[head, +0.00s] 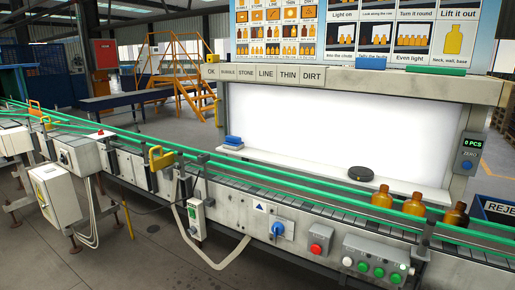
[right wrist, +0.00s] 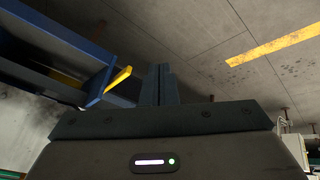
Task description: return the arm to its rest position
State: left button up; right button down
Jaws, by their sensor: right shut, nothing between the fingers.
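My right gripper (right wrist: 159,85) shows in the right wrist view with its two dark fingers together and nothing between them. It points over bare grey floor, apart from any object. Neither gripper shows in the head view, and my left gripper is not in view. Three amber bottles stand upright on the conveyor at the right of the head view: a left one (head: 382,197), a middle one (head: 413,204) and a darker right one (head: 456,215).
The conveyor (head: 300,207) with green rails (head: 290,188) runs across the head view before a bright white panel (head: 340,125). A dark round disc (head: 360,173) lies on the ledge. A blue reject bin (head: 497,210) stands at right. A blue frame (right wrist: 60,60) is left of my right gripper.

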jog(key=s+a+m+g, duration=0.1)
jog(key=s+m+g, duration=0.1)
jog(key=s, duration=0.3)
jog(key=s+d+f+g, duration=0.1)
jog(key=d+f, duration=0.2)
jog(key=f, duration=3)
jog(key=s+d+f+g, duration=0.1)
jog(key=s+f, duration=1.5)
jog(key=s, duration=0.1)
jog(key=shift+s+m, duration=0.15)
jog(key=shift+m, duration=0.25)
